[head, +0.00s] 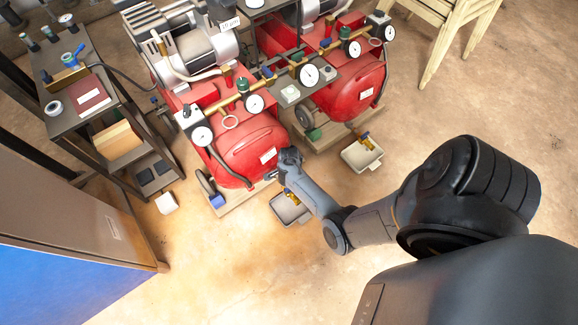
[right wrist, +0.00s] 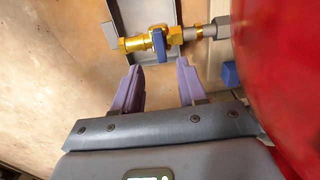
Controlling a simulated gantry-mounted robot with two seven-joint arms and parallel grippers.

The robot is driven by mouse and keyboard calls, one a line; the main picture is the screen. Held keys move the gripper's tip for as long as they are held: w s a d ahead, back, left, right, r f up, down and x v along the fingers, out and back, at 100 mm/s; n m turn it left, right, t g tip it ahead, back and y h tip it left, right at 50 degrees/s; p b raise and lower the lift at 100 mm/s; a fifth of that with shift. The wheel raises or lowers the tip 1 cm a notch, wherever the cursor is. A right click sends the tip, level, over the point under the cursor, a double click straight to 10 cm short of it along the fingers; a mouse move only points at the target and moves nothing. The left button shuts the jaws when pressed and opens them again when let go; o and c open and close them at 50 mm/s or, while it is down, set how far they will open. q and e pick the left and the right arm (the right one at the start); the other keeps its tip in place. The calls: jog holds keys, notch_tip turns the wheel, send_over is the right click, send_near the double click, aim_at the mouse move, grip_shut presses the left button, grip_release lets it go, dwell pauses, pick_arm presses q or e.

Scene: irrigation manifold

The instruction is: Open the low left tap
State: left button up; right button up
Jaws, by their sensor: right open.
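The low left tap is a brass valve with a blue handle (right wrist: 159,45), seen at the top of the right wrist view. Its handle lies across the line of the brass pipe. In the head view a bit of its brass (head: 293,198) shows beside my arm, above a grey tray (head: 282,212) at the foot of the left red tank (head: 250,150). My right gripper (right wrist: 157,70) is open and empty. Its two fingers point toward the tap, with the handle ahead of the gap between them, apart from them as far as I can tell. My left gripper is not in view.
The red tank (right wrist: 285,70) is close on the right of the wrist view, with a blue block (right wrist: 230,74) beside it. A second tap (head: 366,140) sits over another tray (head: 362,156). A cart (head: 75,125) stands at the left. The floor in front is clear.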

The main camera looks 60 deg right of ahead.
notch_tip(320, 180, down, 7)
jog(key=b, duration=0.4)
jog(key=shift+f+b, duration=0.2)
jog(key=shift+b, duration=0.2)
grip_shut()
